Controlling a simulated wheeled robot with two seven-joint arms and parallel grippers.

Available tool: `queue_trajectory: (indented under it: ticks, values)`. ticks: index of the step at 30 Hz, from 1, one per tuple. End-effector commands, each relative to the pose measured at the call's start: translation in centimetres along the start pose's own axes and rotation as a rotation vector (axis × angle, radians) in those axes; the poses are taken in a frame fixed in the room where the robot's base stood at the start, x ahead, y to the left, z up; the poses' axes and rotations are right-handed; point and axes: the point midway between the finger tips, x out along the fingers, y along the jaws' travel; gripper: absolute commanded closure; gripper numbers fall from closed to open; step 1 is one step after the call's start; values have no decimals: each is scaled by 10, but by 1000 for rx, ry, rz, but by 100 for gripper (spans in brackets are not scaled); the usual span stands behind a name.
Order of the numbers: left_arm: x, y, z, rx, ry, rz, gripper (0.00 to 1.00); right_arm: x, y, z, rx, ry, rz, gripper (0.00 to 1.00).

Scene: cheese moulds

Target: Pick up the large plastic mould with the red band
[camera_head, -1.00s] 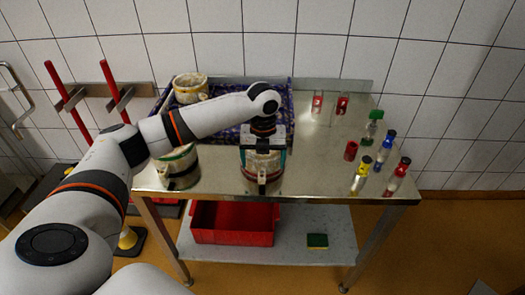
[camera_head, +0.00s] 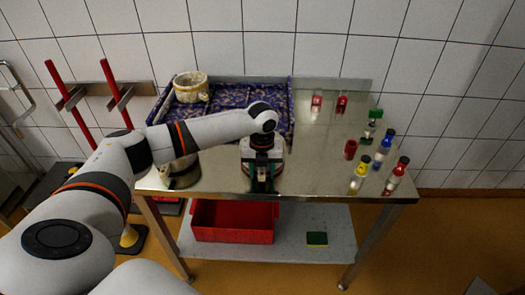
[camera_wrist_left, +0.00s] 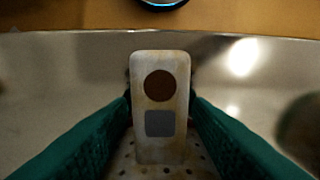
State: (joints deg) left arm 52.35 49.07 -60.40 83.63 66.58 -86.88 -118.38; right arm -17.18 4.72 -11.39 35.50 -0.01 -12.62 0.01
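My left gripper (camera_head: 263,180) points down at the front edge of the steel table (camera_head: 315,170). In the left wrist view its green fingers (camera_wrist_left: 160,110) stand close against both sides of a pale upright tab (camera_wrist_left: 160,115) with a brown disc and a grey square. The tab belongs to a mould whose perforated surface (camera_wrist_left: 150,170) shows below it. In the head view my gripper and arm mostly hide this mould, and I see no red band on it. Another mould (camera_head: 183,180) stands to its left, partly behind my arm. A third, off-white mould (camera_head: 190,86) is at the back left.
A blue patterned tray (camera_head: 228,104) lies at the back left. Bottles with yellow (camera_head: 360,176), blue (camera_head: 384,148) and red (camera_head: 397,176) caps stand on the right, near a red cup (camera_head: 350,150). A red crate (camera_head: 232,222) and a sponge (camera_head: 317,239) are on the lower shelf.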

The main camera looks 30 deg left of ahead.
Motion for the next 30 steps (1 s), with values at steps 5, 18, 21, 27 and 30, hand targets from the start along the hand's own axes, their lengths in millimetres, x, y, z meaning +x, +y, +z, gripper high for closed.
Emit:
queue_trajectory:
  ticks: [5, 18, 21, 27, 30]
  values:
    - [0, 0, 0, -1, 1, 0, 86, 0, 1, 0, 0, 0, 1, 64]
    - [-6, 0, -1, -1, 3, 2, 100, 1, 4, 0, 1, -1, 5, 64]
    - [-19, 1, -2, -1, 4, 4, 100, 2, 4, 0, 1, -1, 5, 64]
    - [-61, 1, -2, 0, 5, 4, 100, 7, 4, 0, 0, -1, 5, 64]
    - [-79, 0, -1, -1, 4, 3, 100, 8, 4, 0, 0, -1, 5, 64]
